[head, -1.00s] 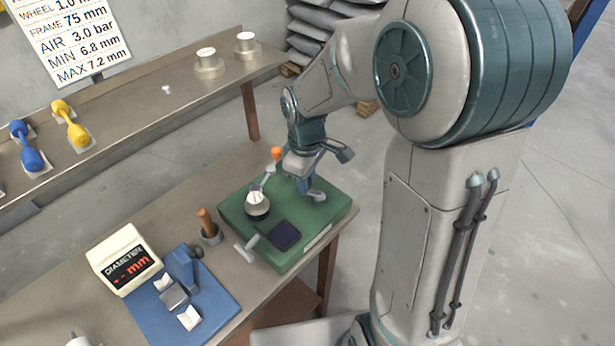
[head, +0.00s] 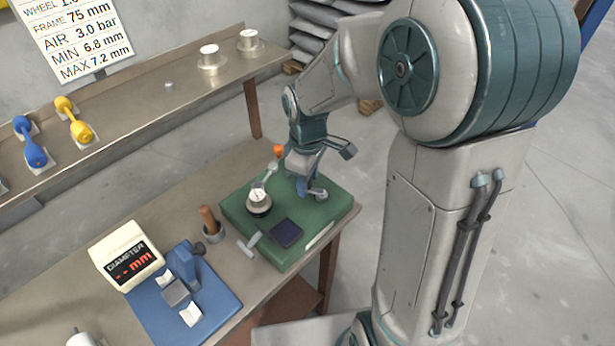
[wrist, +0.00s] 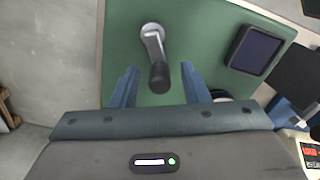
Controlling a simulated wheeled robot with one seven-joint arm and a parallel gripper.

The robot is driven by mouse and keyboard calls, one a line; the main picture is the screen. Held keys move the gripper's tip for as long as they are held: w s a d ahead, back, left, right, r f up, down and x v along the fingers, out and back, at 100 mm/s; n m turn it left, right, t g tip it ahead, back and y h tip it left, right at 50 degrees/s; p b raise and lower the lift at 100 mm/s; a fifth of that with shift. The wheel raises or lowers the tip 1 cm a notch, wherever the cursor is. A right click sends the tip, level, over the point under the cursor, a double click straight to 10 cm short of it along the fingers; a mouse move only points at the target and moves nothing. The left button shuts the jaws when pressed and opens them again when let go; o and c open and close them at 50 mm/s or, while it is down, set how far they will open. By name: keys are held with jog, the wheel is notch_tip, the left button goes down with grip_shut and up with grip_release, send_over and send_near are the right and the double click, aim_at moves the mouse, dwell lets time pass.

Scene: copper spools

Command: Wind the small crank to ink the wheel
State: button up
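The green printing base (head: 285,257) stands on the bench's right end. In the wrist view the small crank (wrist: 153,40), a grey arm with a dark round knob (wrist: 159,76), sits on the green base (wrist: 200,45). My gripper (wrist: 160,82) is open, one finger on each side of the knob, with visible gaps on both sides; their heights are hard to judge. In the head view my gripper (head: 325,172) is low over the base's back right part. A dark ink pad (head: 286,233), a round dial-like part (head: 258,200) and an orange-knobbed lever (head: 277,151) are on the base.
A T-shaped handle (head: 249,244) sticks out at the base's front left. A wooden-handled tool (head: 210,222) stands in a holder left of it. The diameter display (head: 127,255) and blue gauge stand (head: 222,315) are further left. A shelf (head: 140,110) with spools runs behind.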

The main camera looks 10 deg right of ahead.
notch_tip(320, 180, up, 14)
dwell(0.6)
